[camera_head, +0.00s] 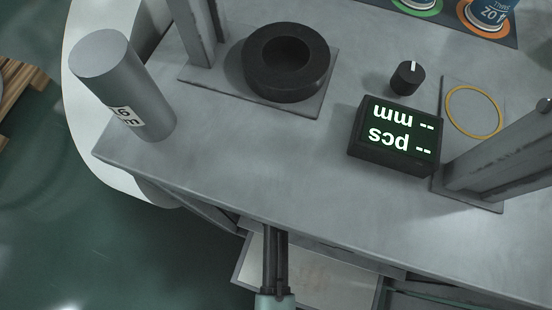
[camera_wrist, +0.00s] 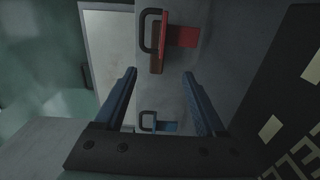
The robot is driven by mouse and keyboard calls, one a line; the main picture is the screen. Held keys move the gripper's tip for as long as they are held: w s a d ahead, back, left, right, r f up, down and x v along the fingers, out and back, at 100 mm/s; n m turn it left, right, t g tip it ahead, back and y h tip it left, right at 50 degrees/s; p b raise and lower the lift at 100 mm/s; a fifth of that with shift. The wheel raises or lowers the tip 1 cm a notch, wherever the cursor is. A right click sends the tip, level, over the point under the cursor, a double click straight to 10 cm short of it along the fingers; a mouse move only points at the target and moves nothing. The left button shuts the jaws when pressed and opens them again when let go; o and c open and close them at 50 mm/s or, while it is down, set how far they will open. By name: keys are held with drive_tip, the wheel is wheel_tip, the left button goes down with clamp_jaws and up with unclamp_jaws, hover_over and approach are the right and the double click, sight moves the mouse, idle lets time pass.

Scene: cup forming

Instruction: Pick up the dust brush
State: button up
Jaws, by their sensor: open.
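No dust brush can be made out with certainty. In the wrist view, a brown block with a red edge (camera_wrist: 156,55) lies by a black loop handle and a red panel (camera_wrist: 183,37); I cannot tell whether it is the brush. It is beyond my fingertips, near the top of the picture. My gripper (camera_wrist: 158,78) is open, its two dark blue fingers apart with nothing held between them. A blue piece (camera_wrist: 165,127) with a similar loop handle shows between the fingers, farther off.
The grey table (camera_head: 250,175) carries a grey cylinder (camera_head: 130,92), a black ring (camera_head: 287,62), a black knob (camera_head: 407,78) and a display box (camera_head: 395,137). Grey posts stand at both sides. A pale tray-like surface (camera_head: 315,278) shows below the front edge. Green floor (camera_head: 110,255) is clear at lower left.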

wheel_tip(320, 180, down, 8)
drive_tip(key=b, duration=0.3)
drive_tip(key=shift+s+r, duration=0.1)
drive_tip(key=f+b, duration=0.2)
drive_tip(key=f, duration=0.1)
drive_tip(key=f+b, duration=0.1)
drive_tip(key=f, duration=0.1)
drive_tip(key=shift+s+d, duration=0.2)
drive_tip(key=shift+s, duration=0.05)
clamp_jaws()
